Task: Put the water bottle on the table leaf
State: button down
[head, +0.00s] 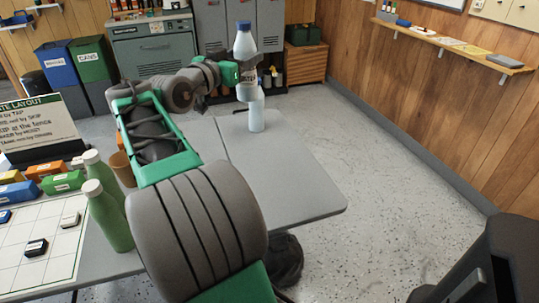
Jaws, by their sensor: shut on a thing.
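My gripper (247,73), at the far end of my outstretched arm, is shut on a clear, pale-blue water bottle with a blue cap (244,42). The bottle is roughly upright, its cap above the jaws. The jaws hide part of its middle. Below it in the picture, a pale-blue bottle shape (257,117) reaches down to the far part of the grey table leaf (295,185). I cannot tell whether this is a second bottle or the held one's lower part, nor whether the held bottle touches the leaf.
Two green bottles (115,220) stand on the main table at left, near colored blocks, a sign (38,125) and a white grid board (40,250). A brown cup (122,168) is beside my arm. The leaf's near right part is bare.

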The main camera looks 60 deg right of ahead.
jog(key=s+a, duration=0.3)
jog(key=s, duration=0.6)
notch_tip(320, 180, down, 8)
jog(key=a+t, duration=0.1)
jog(key=a, duration=0.1)
jog(key=w+d+f+n+b, duration=0.1)
jog(key=w+d+f+b, duration=0.2)
jog(key=d+f, duration=0.9)
jog(key=shift+w+f+t+b, duration=0.35)
jog(key=shift+w+f, duration=0.45)
jog(key=shift+w, duration=0.8)
jog(key=shift+d+f, duration=0.1)
jog(key=shift+f, duration=0.15)
jog(key=c, duration=0.6)
grip_release()
